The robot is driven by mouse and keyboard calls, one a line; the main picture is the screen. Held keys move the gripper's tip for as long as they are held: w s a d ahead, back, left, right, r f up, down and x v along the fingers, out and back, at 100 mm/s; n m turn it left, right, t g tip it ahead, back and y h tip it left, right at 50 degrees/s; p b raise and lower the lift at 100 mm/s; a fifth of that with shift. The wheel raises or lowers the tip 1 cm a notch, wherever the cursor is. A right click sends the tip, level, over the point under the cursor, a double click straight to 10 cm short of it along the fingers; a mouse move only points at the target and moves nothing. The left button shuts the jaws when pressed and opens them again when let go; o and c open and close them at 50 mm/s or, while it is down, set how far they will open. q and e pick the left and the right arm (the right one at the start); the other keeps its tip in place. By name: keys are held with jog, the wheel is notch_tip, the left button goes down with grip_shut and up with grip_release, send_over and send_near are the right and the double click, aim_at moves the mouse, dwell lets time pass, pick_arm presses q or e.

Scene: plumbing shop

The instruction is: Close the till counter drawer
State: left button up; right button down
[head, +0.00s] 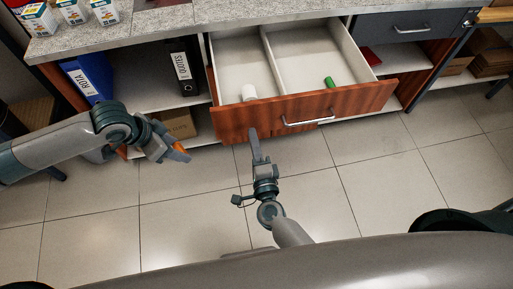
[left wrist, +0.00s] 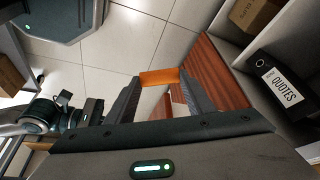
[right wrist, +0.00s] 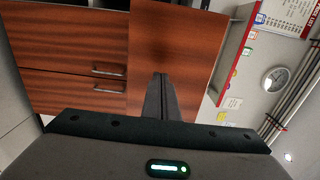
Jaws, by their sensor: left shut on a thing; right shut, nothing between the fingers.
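The till counter drawer (head: 240,122) is pulled out, with a reddish wood front and a metal bar handle (head: 308,123). Inside its pale two-part tray lie a white roll (head: 249,92) in the left compartment and a small green item (head: 329,82) in the right one. My left gripper (head: 181,154) is left of the drawer front, shut on an orange block (left wrist: 159,77), which also shows in the left wrist view between the fingertips. My right gripper (head: 254,133) is shut and empty, close in front of the drawer front, left of the handle; contact cannot be told.
A blue binder (head: 88,77) and a black binder (head: 183,68) stand on the shelf left of the drawer, with a cardboard box (head: 178,123) below. Small boxes (head: 40,19) sit on the grey countertop (head: 130,27). The tiled floor in front is clear.

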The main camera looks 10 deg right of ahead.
pick_arm(q)
jog(key=shift+r, duration=0.25)
pick_arm(e)
jog(key=shift+w, duration=0.85)
jog(key=shift+w, duration=0.15)
